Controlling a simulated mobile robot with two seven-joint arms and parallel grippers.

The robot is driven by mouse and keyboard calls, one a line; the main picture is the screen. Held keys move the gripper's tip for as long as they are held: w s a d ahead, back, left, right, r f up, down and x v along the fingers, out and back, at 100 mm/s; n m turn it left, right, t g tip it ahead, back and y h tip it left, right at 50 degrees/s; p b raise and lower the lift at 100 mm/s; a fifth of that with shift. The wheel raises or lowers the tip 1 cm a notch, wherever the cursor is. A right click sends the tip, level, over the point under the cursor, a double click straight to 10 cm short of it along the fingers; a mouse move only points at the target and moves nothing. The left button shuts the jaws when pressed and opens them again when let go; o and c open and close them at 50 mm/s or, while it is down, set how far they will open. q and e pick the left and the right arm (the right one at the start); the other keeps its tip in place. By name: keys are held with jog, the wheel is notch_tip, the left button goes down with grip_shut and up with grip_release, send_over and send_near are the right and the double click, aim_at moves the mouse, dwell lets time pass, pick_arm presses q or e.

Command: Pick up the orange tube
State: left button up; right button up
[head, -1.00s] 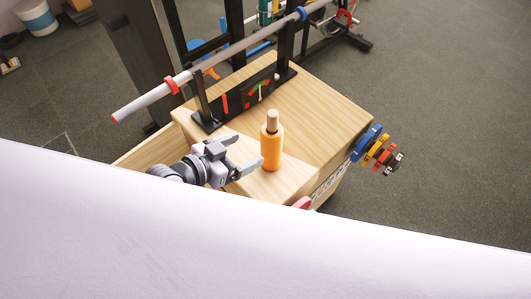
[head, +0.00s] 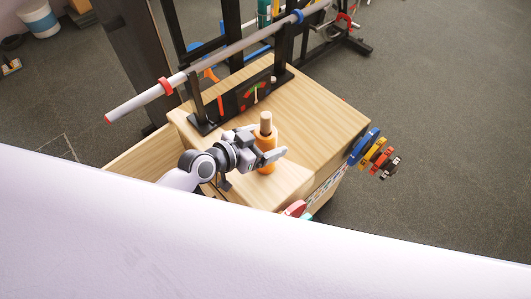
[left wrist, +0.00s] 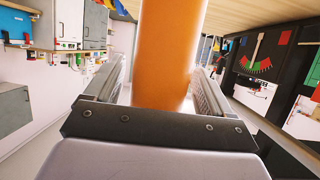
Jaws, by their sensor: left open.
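The orange tube (head: 265,138) stands upright on the wooden box top, with a tan wooden peg (head: 266,118) sticking out of its top. My left gripper (head: 268,156) is at the tube, its fingers on either side of it and covering part of its front. In the left wrist view the orange tube (left wrist: 167,50) fills the space between the two open fingers (left wrist: 160,95). Whether a finger touches it I cannot tell. My right gripper is not in view.
The wooden box (head: 325,105) has free top surface to the right of the tube. A black panel with a coloured gauge (head: 255,93) stands behind it. A long grey bar (head: 222,57) crosses above. Coloured discs (head: 374,150) stick out at the right side.

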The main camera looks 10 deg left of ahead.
pick_arm(q)
grip_shut()
jog(key=shift+r, duration=0.1)
